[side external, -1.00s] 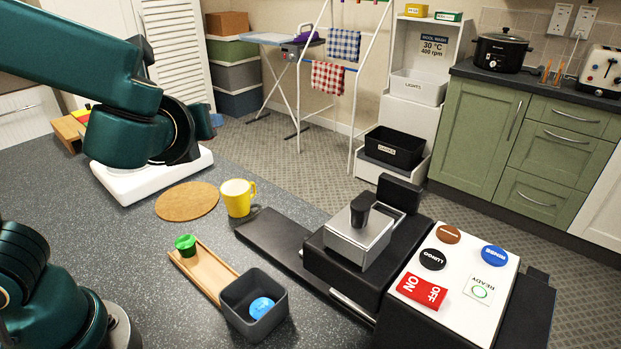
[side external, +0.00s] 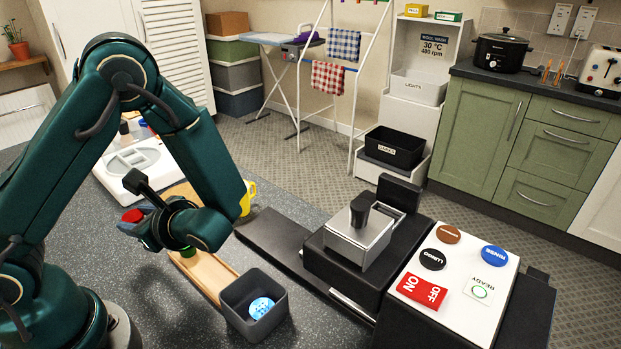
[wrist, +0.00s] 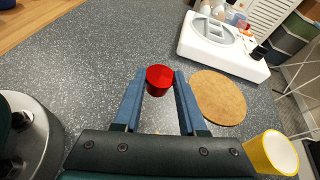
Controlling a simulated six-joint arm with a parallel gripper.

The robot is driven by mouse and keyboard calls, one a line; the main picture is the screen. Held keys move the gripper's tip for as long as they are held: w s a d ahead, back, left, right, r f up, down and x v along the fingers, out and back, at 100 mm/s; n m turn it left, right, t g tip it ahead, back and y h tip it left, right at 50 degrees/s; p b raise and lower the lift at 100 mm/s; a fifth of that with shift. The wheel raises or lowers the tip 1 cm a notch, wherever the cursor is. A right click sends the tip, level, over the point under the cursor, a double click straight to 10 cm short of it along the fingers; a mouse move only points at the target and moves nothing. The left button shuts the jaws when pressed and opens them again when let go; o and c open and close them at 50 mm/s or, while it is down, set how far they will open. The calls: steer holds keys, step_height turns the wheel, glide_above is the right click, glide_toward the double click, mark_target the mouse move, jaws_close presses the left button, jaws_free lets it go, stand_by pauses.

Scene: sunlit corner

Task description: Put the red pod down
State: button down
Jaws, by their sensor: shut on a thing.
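The red pod (side external: 132,215) is held between the blue fingertips of my gripper (side external: 136,224), left of the wooden rack. In the wrist view my gripper (wrist: 158,86) has a finger on each side of the red pod (wrist: 159,78), with its round end showing. Grey speckled countertop lies beyond it. I cannot tell how far the pod is from the surface. A green pod (side external: 187,253) sits in the wooden rack (side external: 212,276), partly hidden by my wrist.
A dark square bin (side external: 238,299) holds a blue pod (side external: 261,307). A yellow mug (wrist: 270,152) stands beside a round cork mat (wrist: 217,97). A white appliance (wrist: 213,45) is behind the mat. The black-and-silver coffee machine (side external: 345,260) is right. Countertop left of the mat is clear.

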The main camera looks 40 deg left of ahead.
mark_target(154, 257)
steer(key=shift+f, duration=3.05)
steer(key=shift+f, duration=0.1)
steer(key=shift+c, duration=2.3)
jaws_free()
